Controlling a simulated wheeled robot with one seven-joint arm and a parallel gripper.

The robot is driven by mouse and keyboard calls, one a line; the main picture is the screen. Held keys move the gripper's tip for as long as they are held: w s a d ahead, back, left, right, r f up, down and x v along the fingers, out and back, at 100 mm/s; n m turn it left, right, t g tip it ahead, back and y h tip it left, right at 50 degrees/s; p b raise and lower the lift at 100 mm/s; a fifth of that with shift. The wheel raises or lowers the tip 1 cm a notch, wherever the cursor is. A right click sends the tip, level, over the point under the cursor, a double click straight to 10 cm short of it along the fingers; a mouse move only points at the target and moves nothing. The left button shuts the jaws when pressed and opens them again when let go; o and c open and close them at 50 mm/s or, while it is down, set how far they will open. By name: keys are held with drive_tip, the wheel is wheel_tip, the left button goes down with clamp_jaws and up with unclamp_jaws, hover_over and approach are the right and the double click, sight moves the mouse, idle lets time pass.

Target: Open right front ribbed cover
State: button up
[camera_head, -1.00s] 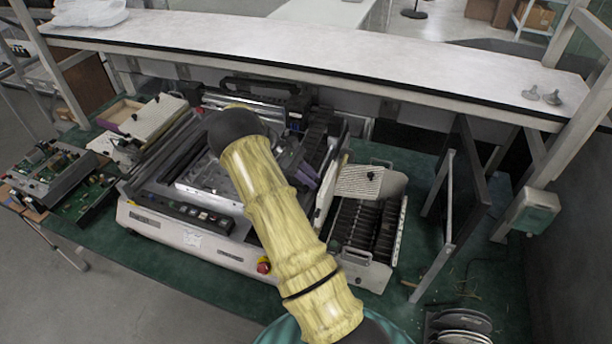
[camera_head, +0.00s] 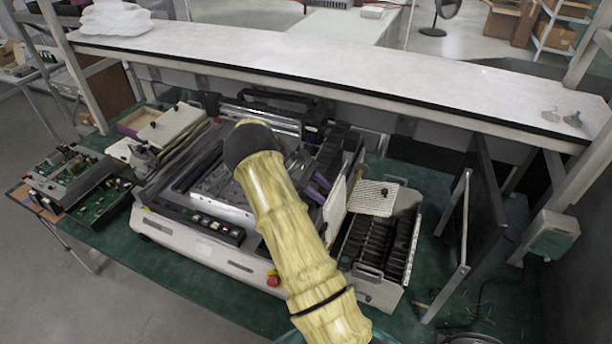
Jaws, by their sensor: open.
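A light ribbed plate (camera_head: 374,198) lies tilted at the back of an open box (camera_head: 409,262) with dark slots, right of the machine. A narrow pale panel (camera_head: 335,212) stands upright at the machine's right side, partly hidden by my arm. I cannot tell for certain which of these is the right front ribbed cover. The machine (camera_head: 200,244), with a button row and a red knob (camera_head: 273,279), sits on the green bench. My yellow arm with its dark round joint crosses in front of the machine and hides part of it. My gripper does not show.
A white shelf (camera_head: 330,66) runs above the back of the bench. Circuit boards (camera_head: 75,182) lie at the left end. A dark panel in a metal frame (camera_head: 470,235) stands on the right.

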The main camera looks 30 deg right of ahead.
drive_tip(key=v, duration=1.5)
drive_tip(key=shift+d+r, duration=0.25)
drive_tip(key=w+p, duration=0.1)
drive_tip(key=p, duration=0.4)
drive_tip(key=shift+a+r, duration=0.3)
drive_tip(key=shift+r, duration=0.1)
drive_tip(key=p, duration=0.3)
drive_tip(key=shift+w+a, duration=0.15)
drive_tip(key=shift+a, duration=0.15)
drive_tip(key=shift+f, duration=0.1)
